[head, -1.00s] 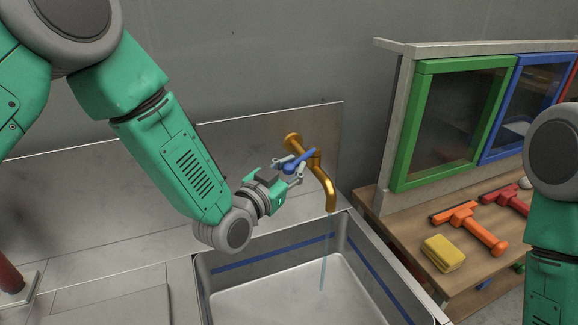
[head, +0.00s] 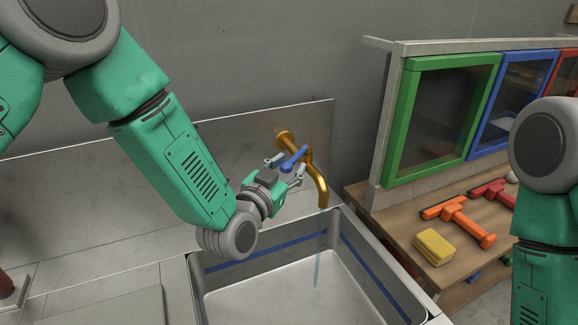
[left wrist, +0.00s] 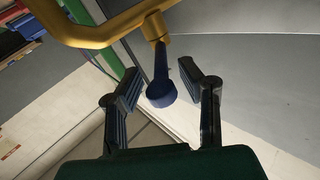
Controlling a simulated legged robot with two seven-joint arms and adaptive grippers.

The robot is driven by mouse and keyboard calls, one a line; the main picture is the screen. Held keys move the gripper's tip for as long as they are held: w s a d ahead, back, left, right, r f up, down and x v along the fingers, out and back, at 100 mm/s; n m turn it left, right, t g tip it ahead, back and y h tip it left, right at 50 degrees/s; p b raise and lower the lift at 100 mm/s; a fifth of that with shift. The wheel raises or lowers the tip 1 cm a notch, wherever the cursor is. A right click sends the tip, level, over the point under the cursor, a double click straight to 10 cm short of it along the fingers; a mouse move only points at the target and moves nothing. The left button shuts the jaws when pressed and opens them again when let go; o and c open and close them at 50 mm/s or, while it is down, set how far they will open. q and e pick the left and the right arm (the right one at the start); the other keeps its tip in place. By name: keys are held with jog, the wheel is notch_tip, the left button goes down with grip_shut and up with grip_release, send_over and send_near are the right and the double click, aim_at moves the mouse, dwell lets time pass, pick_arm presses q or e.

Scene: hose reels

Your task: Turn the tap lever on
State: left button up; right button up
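The brass tap (head: 317,182) comes out of the back panel and curves down over the sink. A thin stream of water (head: 319,250) falls from its spout. The blue tap lever (head: 294,159) sits on the tap; in the left wrist view the lever (left wrist: 160,88) points toward my gripper. My left gripper (head: 285,172) is open at the lever, with one finger on each side of it and gaps showing. It also shows in the left wrist view (left wrist: 158,90). My right arm is at the right edge; its gripper is out of view.
The steel sink (head: 262,247) lies below the tap. To the right, a wooden bench (head: 385,222) holds a yellow sponge (head: 435,247), an orange squeegee (head: 462,222) and a red one (head: 492,191). Green and blue framed doors stand behind.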

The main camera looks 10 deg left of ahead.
pick_arm(q)
jog(key=v, duration=1.2)
jog(key=shift+f, duration=0.1)
